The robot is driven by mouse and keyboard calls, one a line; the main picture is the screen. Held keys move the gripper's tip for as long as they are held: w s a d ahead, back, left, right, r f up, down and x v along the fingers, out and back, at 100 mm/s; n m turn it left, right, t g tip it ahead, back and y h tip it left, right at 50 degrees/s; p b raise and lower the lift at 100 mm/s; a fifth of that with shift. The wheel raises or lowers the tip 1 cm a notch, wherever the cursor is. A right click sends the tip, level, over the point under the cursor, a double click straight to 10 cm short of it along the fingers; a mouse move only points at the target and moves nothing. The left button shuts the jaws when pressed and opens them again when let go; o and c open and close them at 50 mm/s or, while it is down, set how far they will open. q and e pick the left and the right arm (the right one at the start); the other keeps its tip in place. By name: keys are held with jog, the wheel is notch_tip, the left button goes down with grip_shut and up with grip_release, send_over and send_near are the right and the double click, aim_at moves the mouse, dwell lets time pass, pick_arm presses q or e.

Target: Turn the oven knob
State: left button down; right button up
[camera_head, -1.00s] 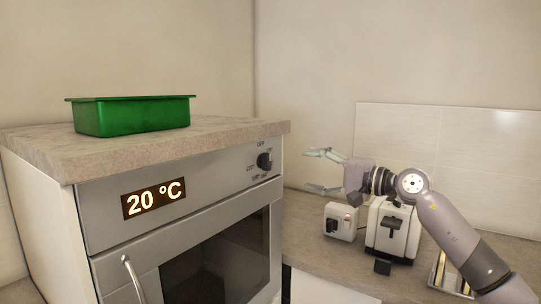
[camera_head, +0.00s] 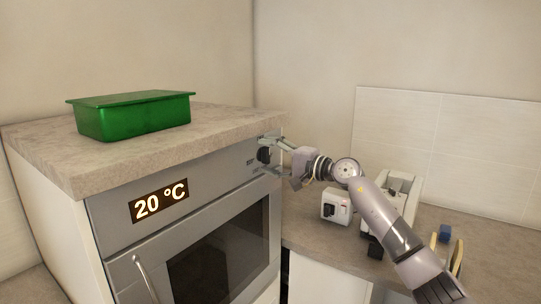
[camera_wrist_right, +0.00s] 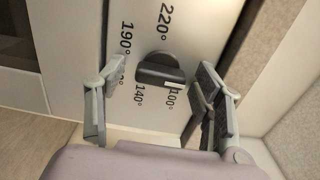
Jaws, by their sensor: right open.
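The black oven knob (camera_head: 264,155) is on the right end of the oven's (camera_head: 217,233) grey front panel. The oven display (camera_head: 158,201) reads 20 °C. My right gripper (camera_head: 272,156) is open at the knob, its fingers partly covering it in the head view. In the right wrist view the knob (camera_wrist_right: 160,71) lies ahead of and between the open fingers of the gripper (camera_wrist_right: 152,98), with no clear contact. Dial numbers from 100° to 220° surround it. My left gripper is not in view.
A green bin (camera_head: 132,116) stands on the countertop (camera_head: 215,128) above the oven. To the right, a small white device (camera_head: 337,206) and a larger white appliance (camera_head: 401,190) stand on the lower counter, beneath and behind my right arm.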

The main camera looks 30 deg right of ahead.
jog(key=shift+c, duration=0.6)
jog(key=c, duration=1)
